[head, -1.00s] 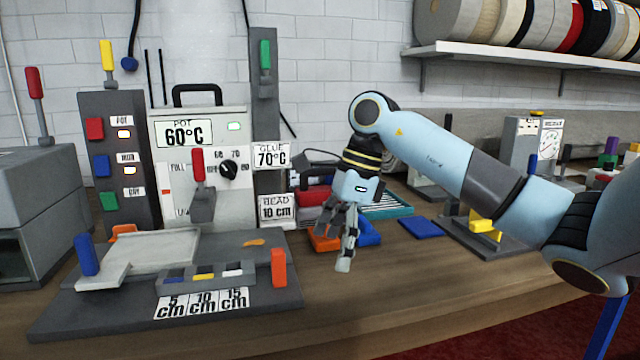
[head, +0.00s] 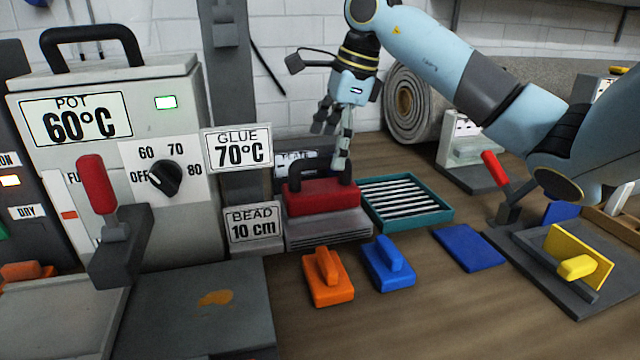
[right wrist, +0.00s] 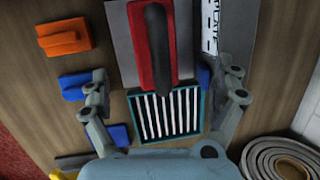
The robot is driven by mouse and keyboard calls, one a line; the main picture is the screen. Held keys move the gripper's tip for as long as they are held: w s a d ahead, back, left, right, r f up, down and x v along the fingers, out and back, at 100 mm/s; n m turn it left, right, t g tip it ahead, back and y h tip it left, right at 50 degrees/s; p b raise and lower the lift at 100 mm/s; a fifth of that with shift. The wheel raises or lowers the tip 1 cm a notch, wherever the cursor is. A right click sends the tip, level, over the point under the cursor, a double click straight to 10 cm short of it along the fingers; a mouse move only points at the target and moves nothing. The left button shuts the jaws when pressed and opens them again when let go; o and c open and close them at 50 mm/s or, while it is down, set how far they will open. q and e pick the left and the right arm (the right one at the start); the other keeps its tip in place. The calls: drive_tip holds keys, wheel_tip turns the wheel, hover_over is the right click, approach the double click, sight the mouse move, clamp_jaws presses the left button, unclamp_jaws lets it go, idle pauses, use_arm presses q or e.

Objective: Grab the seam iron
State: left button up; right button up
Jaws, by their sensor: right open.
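The seam iron (head: 322,197) is a red block with a black handle. It sits on a grey ribbed stand (head: 328,232) below a label that is partly hidden. My right gripper (head: 333,148) is open and empty, pointing down above and slightly behind the iron's handle; the gap between them is hard to judge. In the right wrist view, the iron (right wrist: 136,45) shows at the top, with its dark handle running lengthwise between the lines of the open fingers (right wrist: 163,72). My left gripper is not in view.
A teal tray with a slatted rack (head: 405,226) stands right of the iron. An orange block (head: 335,290) and a blue block (head: 395,278) lie in front. The glue pot machine (head: 60,170) stands left. A rolled rug (head: 425,105) lies behind.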

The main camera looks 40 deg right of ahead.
sight(315, 187)
drive_tip(key=x, duration=0.5)
drive_tip(key=p+x, duration=0.1)
drive_tip(key=x, duration=0.2)
drive_tip(key=shift+s+a+f, duration=0.1)
drive_tip(key=shift+a+f, duration=0.2)
drive_tip(key=shift+a, duration=0.15)
drive_tip(key=c, duration=1.8)
